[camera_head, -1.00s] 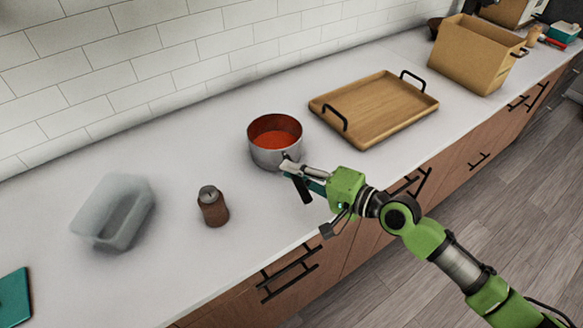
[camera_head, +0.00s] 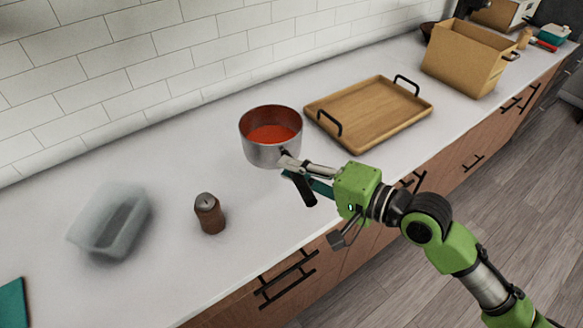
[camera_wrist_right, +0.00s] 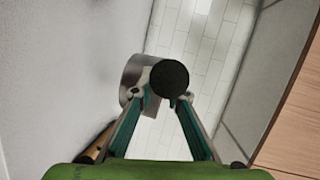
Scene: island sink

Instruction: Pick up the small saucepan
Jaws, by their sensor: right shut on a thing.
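The small saucepan (camera_head: 268,152) is a steel pot with red inside and a black handle (camera_head: 304,188). It is in the middle of the head view, upright, and appears raised a little above the white counter. My right gripper (camera_head: 287,168) is shut on the saucepan's handle, close to the pot. In the right wrist view the round end of the handle (camera_wrist_right: 169,79) shows between the fingertips, with part of the steel pot (camera_wrist_right: 133,73) behind it. My left gripper is not in view.
A wooden tray (camera_head: 365,128) with black handles lies right of the saucepan. A brown shaker (camera_head: 209,217) and a clear container (camera_head: 92,240) stand to the left. A wooden box (camera_head: 455,68) stands farther right.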

